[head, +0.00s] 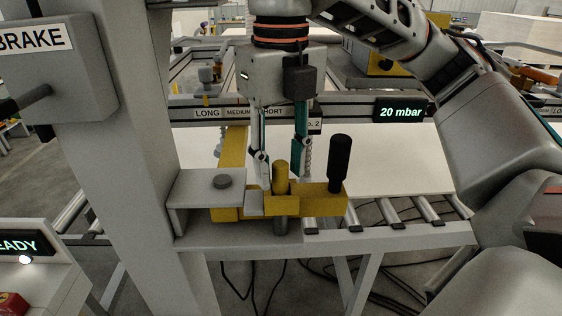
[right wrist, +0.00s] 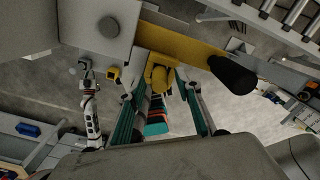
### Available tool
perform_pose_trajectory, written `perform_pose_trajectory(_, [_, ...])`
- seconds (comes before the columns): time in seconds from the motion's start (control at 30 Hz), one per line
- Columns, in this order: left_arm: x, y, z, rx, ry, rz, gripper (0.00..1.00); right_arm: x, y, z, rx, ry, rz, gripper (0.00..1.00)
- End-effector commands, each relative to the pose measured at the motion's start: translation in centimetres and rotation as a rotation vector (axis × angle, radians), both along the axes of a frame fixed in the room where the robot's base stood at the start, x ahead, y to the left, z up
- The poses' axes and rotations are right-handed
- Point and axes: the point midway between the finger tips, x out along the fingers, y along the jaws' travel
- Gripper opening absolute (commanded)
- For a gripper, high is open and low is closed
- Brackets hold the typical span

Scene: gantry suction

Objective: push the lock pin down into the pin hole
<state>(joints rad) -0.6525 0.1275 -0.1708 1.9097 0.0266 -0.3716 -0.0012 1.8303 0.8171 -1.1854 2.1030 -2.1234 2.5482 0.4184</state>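The lock pin (head: 281,177) is a yellow upright cylinder standing in a yellow block on the yellow lever arm (head: 318,200). The pin hole is not visible. My right gripper (head: 284,178) points down from above, with one finger to each side of the pin. In the right wrist view the pin (right wrist: 159,77) sits between the spread fingertips, with a gap seen on both sides. The gripper looks open, not closed on the pin. My left gripper is in neither view.
A black handle (head: 340,160) rises from the lever's right end, close to my right gripper. A white panel (head: 400,160) lies behind on rollers.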

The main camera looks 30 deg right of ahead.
Motion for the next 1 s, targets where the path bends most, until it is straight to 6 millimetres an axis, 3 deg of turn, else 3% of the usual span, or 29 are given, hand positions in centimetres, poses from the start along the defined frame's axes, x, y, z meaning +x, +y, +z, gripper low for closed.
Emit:
perform_pose_trajectory(0.17, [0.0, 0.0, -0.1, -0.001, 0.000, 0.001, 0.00, 0.0, 0.0, 0.7, 0.000, -0.001, 0.000, 0.34])
perform_pose_trajectory(0.63, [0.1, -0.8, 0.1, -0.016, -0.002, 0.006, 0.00, 0.0, 0.0, 6.6, -0.001, -0.001, 0.000, 0.34])
perform_pose_trajectory(1.0, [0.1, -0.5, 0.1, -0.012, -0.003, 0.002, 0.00, -0.1, 0.0, 7.5, -0.002, 0.003, 0.001, 0.34])
